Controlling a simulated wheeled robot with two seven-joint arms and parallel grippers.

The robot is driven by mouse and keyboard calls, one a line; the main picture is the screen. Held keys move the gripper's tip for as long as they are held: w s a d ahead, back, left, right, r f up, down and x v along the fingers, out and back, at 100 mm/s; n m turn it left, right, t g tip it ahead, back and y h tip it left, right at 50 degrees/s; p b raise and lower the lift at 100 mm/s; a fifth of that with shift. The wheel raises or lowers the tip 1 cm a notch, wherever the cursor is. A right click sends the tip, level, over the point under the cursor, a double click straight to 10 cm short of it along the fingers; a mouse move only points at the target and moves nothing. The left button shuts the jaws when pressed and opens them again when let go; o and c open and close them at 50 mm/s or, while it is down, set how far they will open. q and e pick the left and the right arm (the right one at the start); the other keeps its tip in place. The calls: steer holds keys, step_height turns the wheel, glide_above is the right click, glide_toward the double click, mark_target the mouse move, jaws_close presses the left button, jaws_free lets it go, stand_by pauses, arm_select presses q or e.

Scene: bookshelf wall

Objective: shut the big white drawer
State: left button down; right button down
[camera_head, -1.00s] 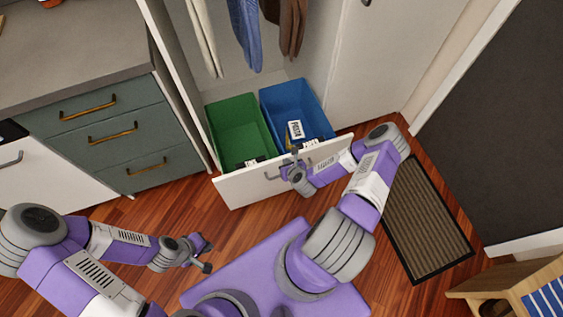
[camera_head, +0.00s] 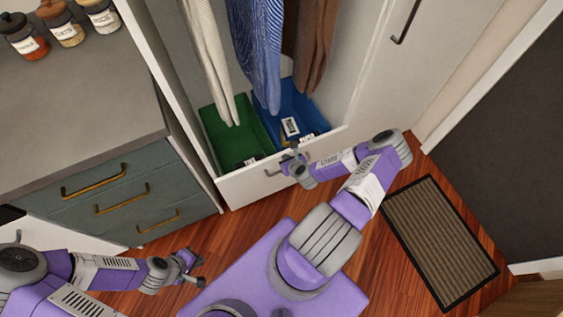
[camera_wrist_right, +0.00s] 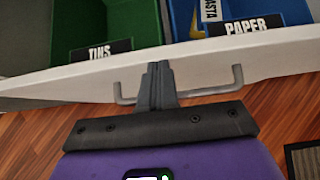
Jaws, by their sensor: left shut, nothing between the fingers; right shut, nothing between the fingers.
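The big white drawer (camera_head: 240,187) is partly open at the bottom of the closet and holds a green bin (camera_head: 226,143) and a blue bin (camera_head: 301,104). Its grey bar handle (camera_wrist_right: 207,91) shows in the right wrist view. My right gripper (camera_head: 292,152) is shut and empty at the drawer front. In the right wrist view its fingertips (camera_wrist_right: 158,68) are at the front panel, between the ends of the handle; contact is hard to tell. My left gripper (camera_head: 196,269) is shut and empty, low over the floor at the left, away from the drawer.
Hanging clothes (camera_head: 258,45) cover the back of the bins. A green-grey cabinet (camera_head: 110,190) with closed drawers stands at the left. A white door (camera_head: 408,75) is at the right. A ribbed doormat (camera_head: 440,240) lies on the wooden floor.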

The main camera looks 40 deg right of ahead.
steer(key=shift+w+d+r, duration=0.1)
steer(key=shift+w+d, duration=0.1)
steer(key=shift+w, duration=0.25)
steer(key=shift+w+d, duration=0.2)
steer(key=shift+w, duration=0.25)
steer(key=shift+w+r, duration=0.1)
steer(key=s+a+r+p, duration=0.2)
steer(key=s+r, duration=0.1)
steer(key=s, duration=0.3)
steer(key=s+a+r+p, duration=0.1)
steer(key=s+r+p, duration=0.1)
steer(key=s, duration=0.3)
steer(key=shift+s+a+r, duration=0.35)
steer(key=shift+s+r, duration=0.05)
steer(key=shift+r, duration=0.2)
